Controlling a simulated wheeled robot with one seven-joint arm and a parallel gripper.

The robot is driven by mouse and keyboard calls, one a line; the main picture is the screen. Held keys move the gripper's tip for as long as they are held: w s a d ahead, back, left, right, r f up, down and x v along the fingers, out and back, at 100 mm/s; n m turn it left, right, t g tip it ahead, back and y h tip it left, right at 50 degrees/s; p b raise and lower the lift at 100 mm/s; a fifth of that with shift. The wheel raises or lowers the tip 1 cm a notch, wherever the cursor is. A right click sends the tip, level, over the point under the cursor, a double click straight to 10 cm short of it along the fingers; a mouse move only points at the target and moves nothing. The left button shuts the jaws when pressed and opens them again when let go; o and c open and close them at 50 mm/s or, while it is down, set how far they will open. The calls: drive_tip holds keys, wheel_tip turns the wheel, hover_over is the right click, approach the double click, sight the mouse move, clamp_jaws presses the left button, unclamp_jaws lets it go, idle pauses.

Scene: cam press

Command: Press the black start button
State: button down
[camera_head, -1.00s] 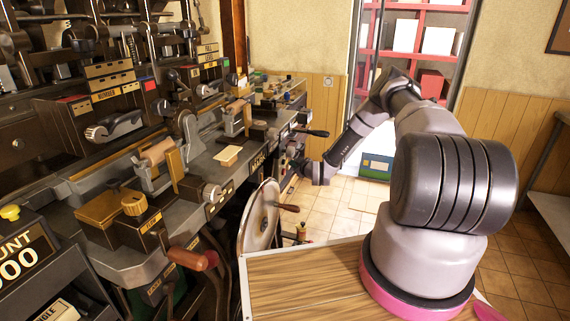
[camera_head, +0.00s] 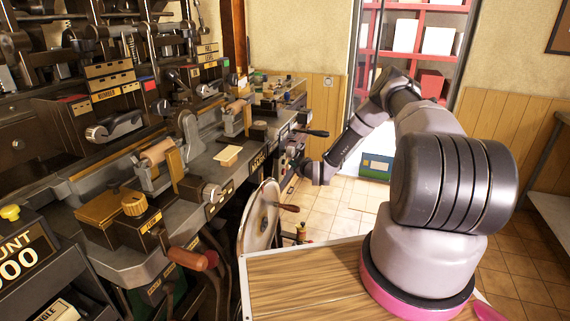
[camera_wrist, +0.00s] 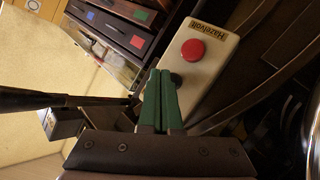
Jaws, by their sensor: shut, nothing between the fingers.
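A pale control box (camera_wrist: 208,68) labelled "Hazelvolt" shows in the wrist view, tilted in the picture. It carries a red round button (camera_wrist: 193,50) and a black button (camera_wrist: 177,79) lower down. My gripper (camera_wrist: 161,73) has its green fingers shut together, with nothing between them. The fingertips are right over the box's lower left part and hide part of the black button. I cannot tell whether they touch it. In the head view my arm reaches to the far right end of the machine bench, and the fingers are too small there to make out clearly.
A long machine bench (camera_head: 225,168) with levers and knobs runs along the left. A dark lever (camera_head: 312,132) sticks out near my wrist; a dark bar (camera_wrist: 60,99) shows left of the fingers. A disc wheel (camera_head: 259,222) stands before the bench. Tiled floor is open behind.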

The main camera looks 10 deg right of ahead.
drive_tip(key=shift+w+a, duration=0.1)
drive_tip(key=shift+a, duration=0.05)
drive_tip(key=shift+w+a, duration=0.15)
drive_tip(key=shift+a, duration=0.1)
drive_tip(key=shift+w+a, duration=0.25)
drive_tip(key=shift+a, duration=0.2)
idle(0.7)
idle(0.4)
drive_tip(key=shift+s+d, duration=0.5)
drive_tip(key=shift+d, duration=0.3)
drive_tip(key=shift+s+d, duration=0.45)
drive_tip(key=shift+d, duration=0.25)
drive_tip(key=shift+s+d, duration=0.45)
drive_tip(key=shift+d, duration=0.25)
drive_tip(key=shift+s+d, duration=0.45)
drive_tip(key=shift+d, duration=0.25)
drive_tip(key=shift+r, duration=0.1)
